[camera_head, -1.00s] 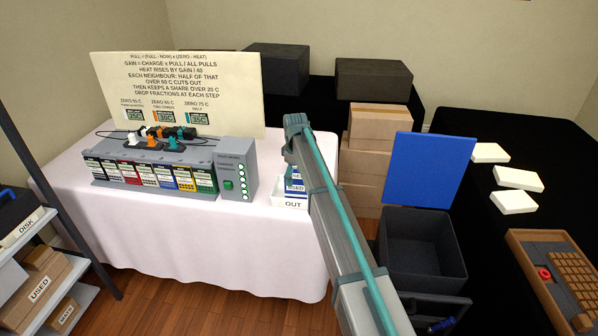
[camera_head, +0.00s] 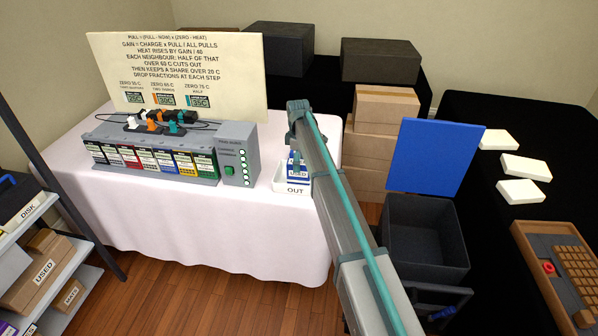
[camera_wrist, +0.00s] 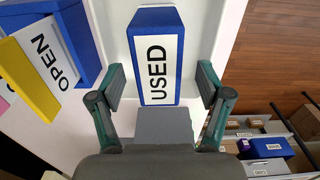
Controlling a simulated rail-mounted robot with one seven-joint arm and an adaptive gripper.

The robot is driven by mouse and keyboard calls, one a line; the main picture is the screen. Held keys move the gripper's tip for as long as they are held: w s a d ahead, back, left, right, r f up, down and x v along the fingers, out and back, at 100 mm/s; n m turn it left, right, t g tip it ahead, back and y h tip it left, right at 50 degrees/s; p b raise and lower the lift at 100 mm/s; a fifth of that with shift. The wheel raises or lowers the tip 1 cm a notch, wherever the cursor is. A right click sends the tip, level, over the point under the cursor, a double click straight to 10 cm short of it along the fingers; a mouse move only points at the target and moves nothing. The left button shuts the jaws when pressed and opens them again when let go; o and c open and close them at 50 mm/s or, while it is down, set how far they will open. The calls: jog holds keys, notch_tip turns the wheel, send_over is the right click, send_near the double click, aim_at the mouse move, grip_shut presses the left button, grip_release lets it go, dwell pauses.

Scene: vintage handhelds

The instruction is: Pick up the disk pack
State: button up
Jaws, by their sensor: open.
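A blue pack labelled USED (camera_wrist: 158,22) lies in the white OUT tray (camera_head: 292,188). A blue and yellow pack labelled OPEN (camera_wrist: 40,62) is left of it in the wrist view. My gripper (camera_wrist: 161,84) is open, with one finger on each side of the USED pack and gaps to both sides; whether the fingers are down at its height I cannot tell. In the head view my arm partly hides the tray and its contents. No pack in view has a readable DISK label; a DISK label (camera_head: 31,209) is on the left shelf, below a dark case.
A grey charging rack (camera_head: 150,150) with several coloured packs stands left of the tray. A dark open bin (camera_head: 425,225) with a raised blue panel (camera_head: 433,155) is to the right. Cardboard boxes (camera_head: 385,105) are stacked behind. The front of the white tablecloth is clear.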

jog(key=shift+w+d+f+p, duration=0.1)
jog(key=shift+f+p, duration=0.4)
jog(key=shift+f, duration=0.8)
jog(key=shift+d+f+p, duration=0.1)
jog(key=shift+f+p, duration=0.35)
jog(key=shift+f, duration=0.85)
jog(key=c, duration=1.4)
